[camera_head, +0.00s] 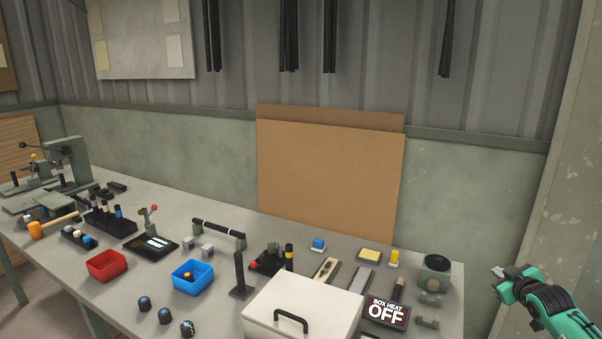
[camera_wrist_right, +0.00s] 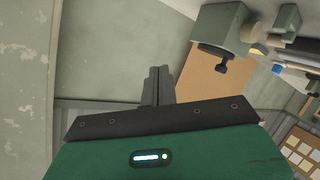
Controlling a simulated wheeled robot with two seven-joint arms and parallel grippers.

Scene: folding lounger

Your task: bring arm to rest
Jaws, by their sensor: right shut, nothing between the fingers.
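My right gripper (camera_head: 500,271) is at the right of the head view, on a green arm, off the right end of the workbench (camera_head: 215,315). It is shut and empty, with clear air between it and the bench objects. In the right wrist view its dark fingers (camera_wrist_right: 158,86) are together with nothing between them. My left gripper is not in view.
A white box (camera_head: 303,305) with a black handle sits at the front beside a "BOX HEAT OFF" sign (camera_head: 386,311). Red (camera_head: 107,266) and blue (camera_head: 194,275) bins stand left.

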